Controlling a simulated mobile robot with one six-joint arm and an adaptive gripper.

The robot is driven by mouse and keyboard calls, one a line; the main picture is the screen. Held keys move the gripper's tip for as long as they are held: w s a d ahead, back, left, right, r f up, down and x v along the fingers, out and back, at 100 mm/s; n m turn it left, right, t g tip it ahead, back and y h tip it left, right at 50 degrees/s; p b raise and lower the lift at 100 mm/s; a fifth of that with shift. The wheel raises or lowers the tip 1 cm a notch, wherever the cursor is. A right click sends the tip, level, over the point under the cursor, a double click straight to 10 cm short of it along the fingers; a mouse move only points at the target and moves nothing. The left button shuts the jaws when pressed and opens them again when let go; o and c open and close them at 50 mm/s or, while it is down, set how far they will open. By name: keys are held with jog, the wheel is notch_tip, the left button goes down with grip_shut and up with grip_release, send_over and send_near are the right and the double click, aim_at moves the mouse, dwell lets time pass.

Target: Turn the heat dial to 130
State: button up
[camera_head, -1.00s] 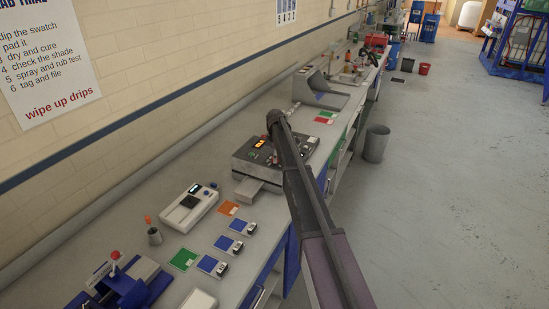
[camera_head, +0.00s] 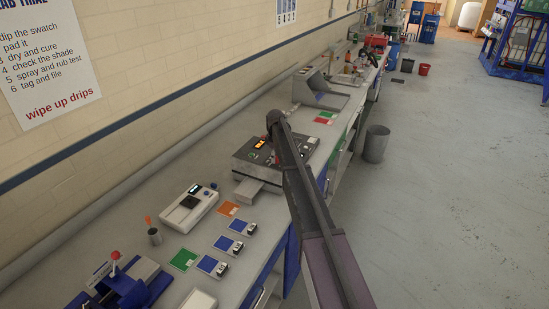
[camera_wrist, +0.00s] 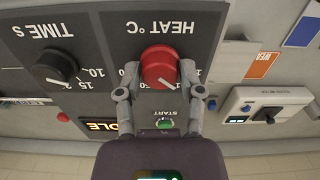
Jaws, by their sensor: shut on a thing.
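The heat dial (camera_wrist: 159,67) is a round red knob with a pale pointer line, under the upside-down label HEAT °C in the wrist view. My gripper (camera_wrist: 160,75) has one finger on each side of the dial and is shut on it. The pointer line slants toward the lower right of that view. The dial's scale numbers are hidden by the fingers and knob. In the head view the dryer (camera_head: 248,158) stands on the bench, its dial hidden behind my arm.
Beside the heat dial are a black TIME S dial (camera_wrist: 55,69) and a green START button (camera_wrist: 164,123). A dark display (camera_wrist: 103,125) is partly covered. A white meter (camera_head: 190,207) and several coloured swatches (camera_head: 228,208) lie nearer on the bench.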

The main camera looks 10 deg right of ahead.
jog(key=m, duration=0.5)
dwell(0.4)
jog(key=o, duration=1.2)
jog(key=shift+f, duration=0.1)
jog(key=shift+r, duration=0.2)
